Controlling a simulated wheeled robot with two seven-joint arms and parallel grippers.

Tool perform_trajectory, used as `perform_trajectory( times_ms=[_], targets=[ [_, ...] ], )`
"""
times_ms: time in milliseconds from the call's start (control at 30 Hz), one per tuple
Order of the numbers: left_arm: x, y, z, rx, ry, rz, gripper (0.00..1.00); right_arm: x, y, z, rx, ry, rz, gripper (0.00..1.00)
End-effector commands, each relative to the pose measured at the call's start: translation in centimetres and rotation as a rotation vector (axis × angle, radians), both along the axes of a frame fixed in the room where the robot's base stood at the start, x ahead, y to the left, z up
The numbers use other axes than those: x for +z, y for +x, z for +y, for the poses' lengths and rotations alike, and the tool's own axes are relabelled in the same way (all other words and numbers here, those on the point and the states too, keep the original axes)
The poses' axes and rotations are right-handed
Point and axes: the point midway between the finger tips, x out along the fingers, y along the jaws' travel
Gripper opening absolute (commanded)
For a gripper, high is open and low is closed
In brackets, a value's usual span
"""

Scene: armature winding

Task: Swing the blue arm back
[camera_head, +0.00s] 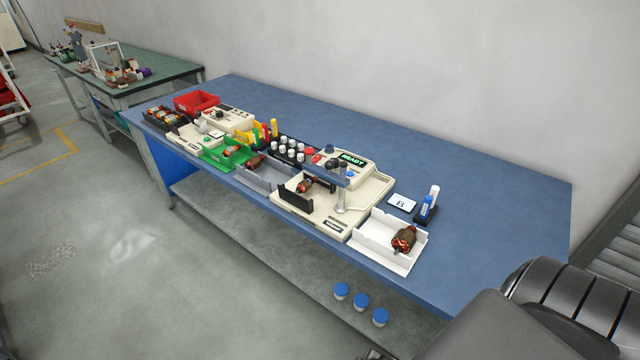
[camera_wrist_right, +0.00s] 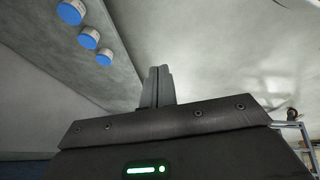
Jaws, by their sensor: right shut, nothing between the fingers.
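The blue arm (camera_head: 324,171) is a short blue-grey bar on a pale upright post (camera_head: 341,196). It reaches from the post back and left across the cream machine (camera_head: 376,186) with the "READY" display. A copper-wound armature (camera_head: 304,186) sits on the machine below and left of the bar. My right gripper (camera_wrist_right: 159,72) is shut and empty in the right wrist view, away from the blue arm, with pale floor beyond it. In the head view, part of my right arm shows at bottom right. My left gripper is not in view.
A white tray (camera_head: 369,251) with a wound armature stands right of the machine. A card marked B (camera_head: 402,203) and a blue-white bottle (camera_head: 429,204) stand behind it. Trays and a green holder (camera_head: 211,156) crowd the left. The blue table (camera_head: 490,215) is clear at right.

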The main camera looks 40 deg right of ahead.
Motion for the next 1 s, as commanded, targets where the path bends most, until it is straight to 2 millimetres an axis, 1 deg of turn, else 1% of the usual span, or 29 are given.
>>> perform_trajectory(
  times_ms=[33,67,100,167,200,267,300,367,400,467,500,567,600,667,700,767,800,867,900,1000],
  targets=[
    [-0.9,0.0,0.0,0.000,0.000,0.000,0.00,1.8,3.1,-0.7,0.034,-0.023,-0.061,0.00],
    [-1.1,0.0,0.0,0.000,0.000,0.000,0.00,3.2,4.7,-1.1,0.056,-0.038,-0.095,0.00],
    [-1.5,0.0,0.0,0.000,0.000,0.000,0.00,5.2,6.8,-1.5,0.086,-0.061,-0.139,0.00],
    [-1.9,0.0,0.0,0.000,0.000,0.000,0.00,8.4,9.6,-2.1,0.129,-0.098,-0.204,0.00],
    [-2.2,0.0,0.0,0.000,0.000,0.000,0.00,10.6,11.2,-2.5,0.157,-0.123,-0.245,0.00],
    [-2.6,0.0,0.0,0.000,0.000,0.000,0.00,13.8,13.2,-2.8,0.197,-0.162,-0.303,0.00],
    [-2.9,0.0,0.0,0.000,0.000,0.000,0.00,15.9,14.3,-3.0,0.221,-0.187,-0.339,0.00],
    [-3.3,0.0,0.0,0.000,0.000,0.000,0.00,18.9,15.7,-3.2,0.256,-0.224,-0.389,0.00],
    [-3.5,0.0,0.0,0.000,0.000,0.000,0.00,20.8,16.4,-3.3,0.279,-0.248,-0.422,0.00],
    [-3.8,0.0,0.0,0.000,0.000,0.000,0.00,23.6,17.2,-3.3,0.309,-0.285,-0.467,0.00],
    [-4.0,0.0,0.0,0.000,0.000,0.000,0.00,25.3,17.6,-3.3,0.329,-0.309,-0.492,0.00],
    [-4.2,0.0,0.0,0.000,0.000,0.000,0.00,27.7,18.0,-3.3,0.354,-0.342,-0.530,0.00],
    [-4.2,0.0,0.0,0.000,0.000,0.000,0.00,29.3,19.2,-4.0,0.385,-0.390,-0.574,0.00],
    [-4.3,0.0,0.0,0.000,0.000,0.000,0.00,31.6,21.0,-5.1,0.441,-0.470,-0.648,0.00],
    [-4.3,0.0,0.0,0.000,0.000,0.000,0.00,33.1,21.9,-5.6,0.475,-0.521,-0.693,0.00],
    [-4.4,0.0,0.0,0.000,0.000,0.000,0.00,35.4,23.2,-6.3,0.523,-0.600,-0.757,0.00],
    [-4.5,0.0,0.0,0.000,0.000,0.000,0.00,36.9,24.0,-6.8,0.551,-0.652,-0.799,0.00],
    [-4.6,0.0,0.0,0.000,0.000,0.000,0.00,38.9,24.9,-7.3,0.588,-0.726,-0.853,0.00],
    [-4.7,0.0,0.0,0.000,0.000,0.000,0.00,40.3,25.4,-7.7,0.611,-0.776,-0.889,0.00],
    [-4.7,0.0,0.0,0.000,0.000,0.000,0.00,43.0,26.4,-8.3,0.653,-0.874,-0.953,0.00]
  ],
)
